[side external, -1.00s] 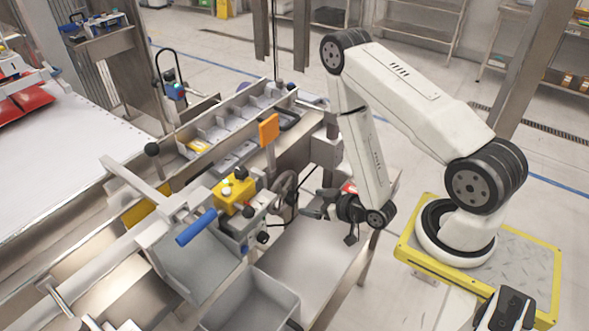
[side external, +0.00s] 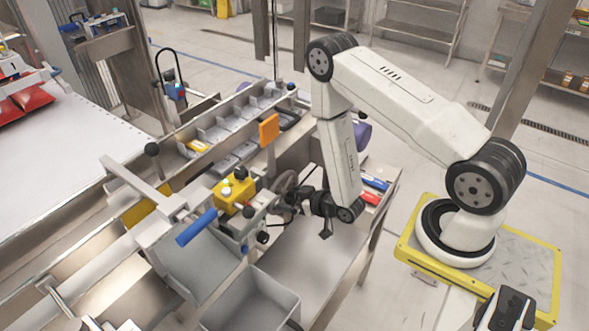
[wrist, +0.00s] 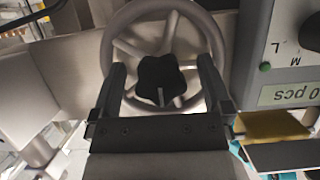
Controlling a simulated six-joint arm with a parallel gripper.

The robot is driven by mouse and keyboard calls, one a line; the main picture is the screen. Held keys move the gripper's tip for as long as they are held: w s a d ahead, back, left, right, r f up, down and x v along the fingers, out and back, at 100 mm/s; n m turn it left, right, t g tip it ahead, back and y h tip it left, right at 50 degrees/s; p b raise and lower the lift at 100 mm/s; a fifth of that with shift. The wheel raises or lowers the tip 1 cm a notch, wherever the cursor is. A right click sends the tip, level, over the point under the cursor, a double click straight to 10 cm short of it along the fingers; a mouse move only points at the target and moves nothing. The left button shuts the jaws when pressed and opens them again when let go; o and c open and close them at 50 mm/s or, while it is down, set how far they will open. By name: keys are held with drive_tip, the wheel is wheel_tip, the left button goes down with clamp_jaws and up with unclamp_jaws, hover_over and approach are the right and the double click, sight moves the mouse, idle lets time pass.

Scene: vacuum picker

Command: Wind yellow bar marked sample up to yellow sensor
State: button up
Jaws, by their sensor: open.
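My gripper (side external: 291,203) is at the grey handwheel, just right of the yellow box with buttons (side external: 233,193) in the side view. In the wrist view, the handwheel (wrist: 108,43) fills the upper middle, with a black star knob (wrist: 163,78) at its centre. The open fingers of my gripper (wrist: 162,70) stand either side of the knob, overlapping the wheel in the picture; contact cannot be told. A yellow piece (side external: 143,212) lies by the rail at left, and a yellow strip (wrist: 272,126) shows at lower right in the wrist view. No "sample" marking is readable, so bar and sensor are uncertain.
A grey panel (wrist: 297,55) marked "pcs" stands close right of the wheel in the wrist view. An orange plate (side external: 268,131) on a post, a blue handle (side external: 196,227) and a grey bin (side external: 243,283) are nearby. The lower shelf (side external: 300,255) has bare room.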

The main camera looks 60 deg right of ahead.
drive_tip(key=shift+c, duration=0.2)
drive_tip(key=c, duration=1.2)
drive_tip(key=shift+c, duration=0.2)
drive_tip(key=shift+m, duration=0.3)
drive_tip(key=shift+m+y, duration=1.1)
drive_tip(key=shift+m, duration=0.1)
drive_tip(key=m+y, duration=0.1)
drive_tip(key=m, duration=0.2)
drive_tip(key=shift+t+y, duration=0.3)
drive_tip(key=shift+y, duration=0.1)
drive_tip(key=o, duration=1.3)
